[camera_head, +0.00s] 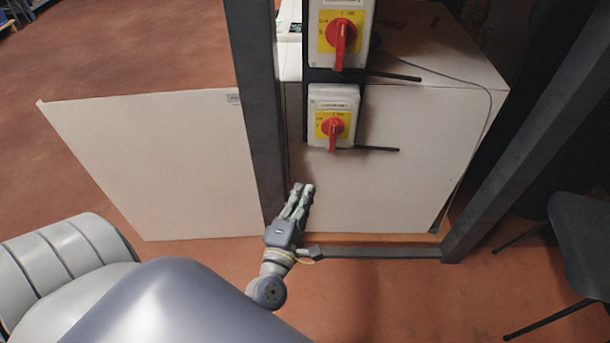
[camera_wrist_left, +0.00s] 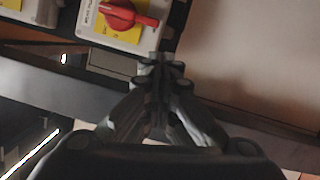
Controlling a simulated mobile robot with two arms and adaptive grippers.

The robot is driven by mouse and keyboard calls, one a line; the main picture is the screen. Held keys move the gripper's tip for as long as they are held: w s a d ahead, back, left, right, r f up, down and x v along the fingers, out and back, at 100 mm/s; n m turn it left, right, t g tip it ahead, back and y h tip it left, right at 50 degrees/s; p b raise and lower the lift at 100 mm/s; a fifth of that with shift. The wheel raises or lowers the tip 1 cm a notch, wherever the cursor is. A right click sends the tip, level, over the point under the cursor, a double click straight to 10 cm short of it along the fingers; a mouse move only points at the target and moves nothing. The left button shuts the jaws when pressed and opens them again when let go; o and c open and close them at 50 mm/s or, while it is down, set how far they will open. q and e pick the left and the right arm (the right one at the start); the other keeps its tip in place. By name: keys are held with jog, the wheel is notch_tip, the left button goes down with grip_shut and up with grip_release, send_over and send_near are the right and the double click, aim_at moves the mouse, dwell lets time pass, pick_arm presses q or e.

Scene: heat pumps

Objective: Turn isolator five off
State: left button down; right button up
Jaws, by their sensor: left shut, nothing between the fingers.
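Two isolators show in the head view, one above the other, each a white box with a yellow plate and a red rotary handle. The upper isolator (camera_head: 341,32) is cut by the top edge. The lower isolator (camera_head: 333,115) has its red handle (camera_head: 333,130) pointing down. Their labels are too small to read, so I cannot tell which is five. My left gripper (camera_head: 302,188) is shut and empty, below the lower isolator and apart from it. In the left wrist view an isolator with a red handle (camera_wrist_left: 125,16) lies just beyond the gripper's fingertips (camera_wrist_left: 160,62). My right gripper is not in view.
A dark metal post (camera_head: 256,100) stands left of the isolators, close to my left gripper. Thin black rods (camera_head: 378,149) stick out right of the boxes. White panels (camera_head: 150,160) stand behind. A dark chair (camera_head: 585,240) is at the right.

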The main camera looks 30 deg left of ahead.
pick_arm(q)
jog(key=d+f+m+g+h, duration=0.1)
jog(key=d+f+m+h, duration=0.1)
jog(key=d+m+h, duration=0.65)
jog(key=s+d+f+m+g+h, duration=0.1)
jog(key=s+d+f+m+g, duration=0.45)
jog(key=f+m, duration=0.4)
jog(key=s+a+f+m+g+y, duration=0.4)
jog(key=s+a+m+g, duration=0.3)
jog(key=s, duration=0.4)
jog(key=shift+s+f+m+g, duration=0.25)
jog(key=shift+f+m+g, duration=0.15)
jog(key=shift+f+g, duration=0.25)
jog(key=shift+a, duration=0.15)
